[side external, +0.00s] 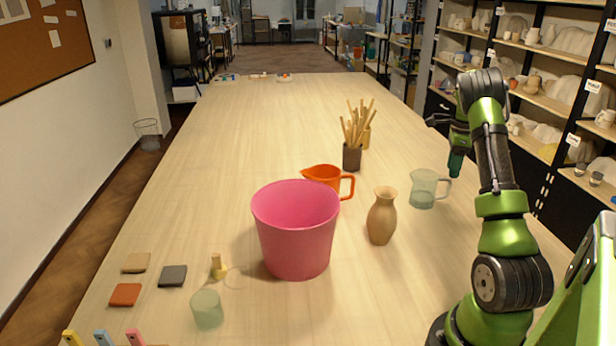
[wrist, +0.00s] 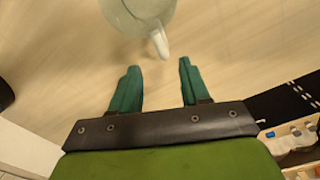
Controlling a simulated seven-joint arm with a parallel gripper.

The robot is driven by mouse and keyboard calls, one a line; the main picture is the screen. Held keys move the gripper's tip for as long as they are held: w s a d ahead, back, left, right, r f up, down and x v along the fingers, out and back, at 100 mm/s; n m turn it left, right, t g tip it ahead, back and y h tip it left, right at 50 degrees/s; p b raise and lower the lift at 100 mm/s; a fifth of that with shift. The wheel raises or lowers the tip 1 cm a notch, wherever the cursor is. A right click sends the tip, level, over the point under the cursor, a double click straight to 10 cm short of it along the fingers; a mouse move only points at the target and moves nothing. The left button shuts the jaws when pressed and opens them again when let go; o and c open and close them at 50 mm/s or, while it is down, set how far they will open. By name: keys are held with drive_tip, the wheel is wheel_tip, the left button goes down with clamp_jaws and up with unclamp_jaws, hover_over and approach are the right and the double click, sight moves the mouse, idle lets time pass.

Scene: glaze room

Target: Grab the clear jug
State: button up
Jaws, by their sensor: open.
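The clear jug (side external: 422,190) is a pale, see-through greenish jug standing upright on the table, right of the tan vase. Its handle faces right in the side view. In the wrist view the jug (wrist: 138,12) is at the top, partly cut off by the frame edge, with its handle (wrist: 160,42) pointing down toward my fingers. My gripper (side external: 455,172) is above and to the right of the jug in the side view. In the wrist view my gripper (wrist: 158,67) has its two teal fingers apart, with bare table between them. It appears not to touch the jug.
A tan vase (side external: 382,216), a pink bucket (side external: 296,232) and an orange jug (side external: 322,175) stand left of the clear jug. A brown holder (side external: 352,158) of sticks is behind. A pale green cup (side external: 207,309) is at front left. The far table is mostly clear.

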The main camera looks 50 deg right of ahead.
sight(449, 186)
drive_tip(key=f, duration=0.8)
drive_tip(key=shift+d+f, duration=0.15)
drive_tip(key=shift+d, duration=0.1)
clamp_jaws()
